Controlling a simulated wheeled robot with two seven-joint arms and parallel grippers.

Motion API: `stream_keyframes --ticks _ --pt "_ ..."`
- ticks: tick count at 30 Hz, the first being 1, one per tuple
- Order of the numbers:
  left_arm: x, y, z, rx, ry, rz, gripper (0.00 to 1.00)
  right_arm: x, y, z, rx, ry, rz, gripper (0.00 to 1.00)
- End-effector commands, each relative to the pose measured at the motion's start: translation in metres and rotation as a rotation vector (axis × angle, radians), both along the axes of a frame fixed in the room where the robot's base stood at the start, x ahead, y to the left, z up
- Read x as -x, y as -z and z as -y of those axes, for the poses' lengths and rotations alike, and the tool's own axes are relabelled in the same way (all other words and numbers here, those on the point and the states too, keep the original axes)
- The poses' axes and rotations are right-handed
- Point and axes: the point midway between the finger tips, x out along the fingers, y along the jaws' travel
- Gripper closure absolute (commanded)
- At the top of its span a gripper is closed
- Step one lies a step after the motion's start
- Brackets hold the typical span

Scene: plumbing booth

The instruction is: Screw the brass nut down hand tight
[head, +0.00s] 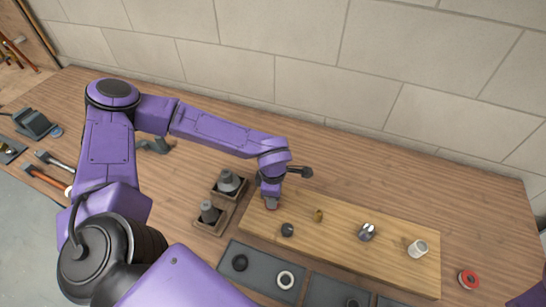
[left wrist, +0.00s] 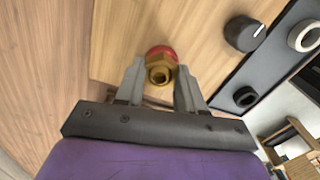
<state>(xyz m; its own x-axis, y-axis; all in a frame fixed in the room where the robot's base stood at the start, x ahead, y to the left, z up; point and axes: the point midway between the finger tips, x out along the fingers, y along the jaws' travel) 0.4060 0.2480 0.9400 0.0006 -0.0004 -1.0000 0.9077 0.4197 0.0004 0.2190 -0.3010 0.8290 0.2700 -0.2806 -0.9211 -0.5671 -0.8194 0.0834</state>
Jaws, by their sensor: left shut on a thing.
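My left gripper (head: 271,201) points down at the left end of the wooden board. In the left wrist view its two grey fingers (left wrist: 160,82) stand on either side of the brass nut (left wrist: 160,71) and are shut on it. The nut's hexagonal shape and round opening face the wrist camera. A red part (left wrist: 161,51) shows right behind the nut. How far the nut sits on its thread is hidden. In the head view the fingers cover the nut. My right gripper is out of view.
The board (head: 340,251) also carries a black knob (head: 288,230), a small brass fitting (head: 318,215), a chrome part (head: 367,232) and a white cup-like fitting (head: 417,248). Dark mats (head: 262,272) with rings lie in front. Wooden trays (head: 214,225) stand left. A red ring (head: 468,279) lies right.

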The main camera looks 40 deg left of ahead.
Motion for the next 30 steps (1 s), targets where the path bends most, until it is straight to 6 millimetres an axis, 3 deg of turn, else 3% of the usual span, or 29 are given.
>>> stream_keyframes --ticks 11,12,14,20,23,30 --pt "-0.0002 0.0001 -0.0001 0.001 0.035 0.000 0.93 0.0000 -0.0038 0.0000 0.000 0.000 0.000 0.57" --pt "-0.0001 0.0001 0.0000 0.001 0.035 0.000 0.49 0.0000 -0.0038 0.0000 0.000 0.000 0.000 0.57" --pt "-0.0001 0.0001 0.0000 0.000 0.034 0.000 0.33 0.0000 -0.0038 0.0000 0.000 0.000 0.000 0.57" --pt "-0.0001 0.0001 0.0000 0.000 0.034 0.000 0.33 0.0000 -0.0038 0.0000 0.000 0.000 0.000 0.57" --pt "0.0000 0.0001 -0.0001 0.000 0.034 0.000 0.03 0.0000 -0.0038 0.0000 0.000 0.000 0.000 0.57" --pt "0.0000 0.0001 -0.0001 0.000 0.034 0.000 0.00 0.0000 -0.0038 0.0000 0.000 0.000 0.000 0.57"
